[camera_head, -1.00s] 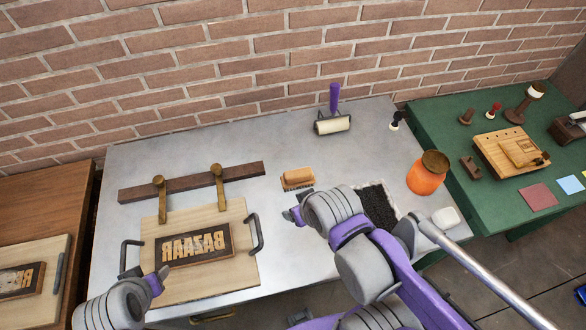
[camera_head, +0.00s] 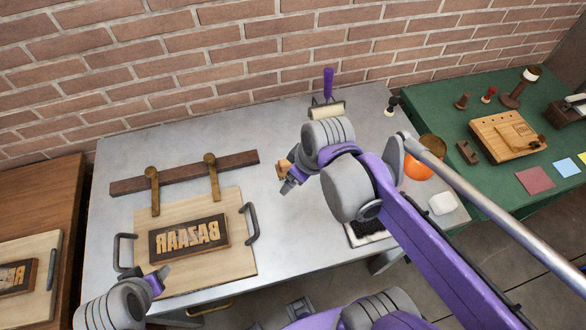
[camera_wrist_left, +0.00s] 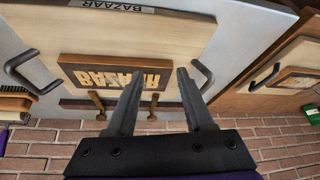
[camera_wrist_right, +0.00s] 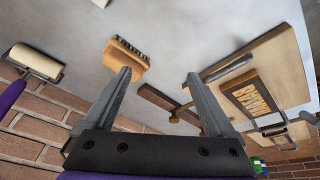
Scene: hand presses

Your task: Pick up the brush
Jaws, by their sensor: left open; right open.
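The brush is a tan wooden block with dark bristles; a sliver of it (camera_head: 284,168) shows in the head view, mostly hidden by my right arm. In the right wrist view the whole brush (camera_wrist_right: 126,60) lies on the metal table, just beyond the tip of the left-hand finger. My right gripper (camera_head: 290,183) is open and empty, close to the brush; both spread fingers show in the right wrist view (camera_wrist_right: 159,75). My left gripper (camera_head: 158,278) is open and empty over the board's front edge; its fingers also show in the left wrist view (camera_wrist_left: 161,65).
A wooden board (camera_head: 240,262) with black handles bears the BAZAAR block (camera_head: 189,239). A dark bar (camera_head: 182,172) with two brass clamps lies behind. A purple-handled roller (camera_head: 326,109) stands near the wall. An orange jar (camera_head: 418,171) and a white block (camera_head: 443,204) are right.

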